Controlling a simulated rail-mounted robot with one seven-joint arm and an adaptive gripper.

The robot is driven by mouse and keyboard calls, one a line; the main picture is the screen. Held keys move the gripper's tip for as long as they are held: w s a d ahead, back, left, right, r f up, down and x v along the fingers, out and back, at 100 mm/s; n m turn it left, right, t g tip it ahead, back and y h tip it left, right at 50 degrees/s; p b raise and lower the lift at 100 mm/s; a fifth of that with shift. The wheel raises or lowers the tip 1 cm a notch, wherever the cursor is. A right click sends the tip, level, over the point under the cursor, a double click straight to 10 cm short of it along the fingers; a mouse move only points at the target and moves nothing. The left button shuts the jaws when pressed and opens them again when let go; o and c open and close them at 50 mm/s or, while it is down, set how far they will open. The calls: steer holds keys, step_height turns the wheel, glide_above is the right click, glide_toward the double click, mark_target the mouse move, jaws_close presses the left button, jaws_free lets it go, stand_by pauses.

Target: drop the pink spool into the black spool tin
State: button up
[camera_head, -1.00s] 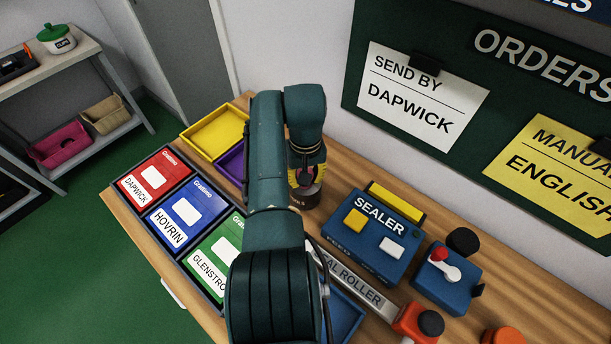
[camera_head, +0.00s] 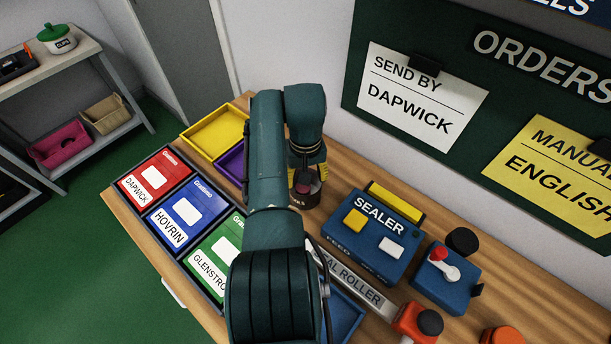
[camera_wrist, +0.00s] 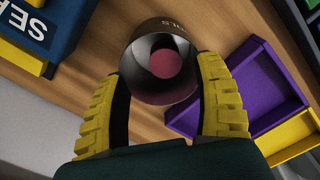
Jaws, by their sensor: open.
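The black spool tin (camera_head: 306,199) stands on the bench beneath my gripper, partly hidden by my arm. In the wrist view the tin (camera_wrist: 165,25) shows its dark wall, pale lettering and round open mouth. The pink spool (camera_wrist: 165,64) appears as a round pink end inside that mouth, with the grey inner wall around it; how deep it sits I cannot tell. The spool also shows as a pink patch at the tin's top in the head view (camera_head: 303,187). My gripper (camera_wrist: 158,78) is open, its yellow fingers apart on either side of the tin's mouth, not holding the spool.
A purple tray (camera_wrist: 245,85) and a yellow tray (camera_head: 216,132) lie beside the tin. Red, blue and green labelled bins line the bench's left edge. A blue sealer (camera_head: 375,235) stands to the right. Bare wood lies between the tin and the sealer.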

mark_target(305, 190)
step_height(305, 190, up, 7)
steer(key=p, duration=0.5)
steer(key=shift+f, duration=0.15)
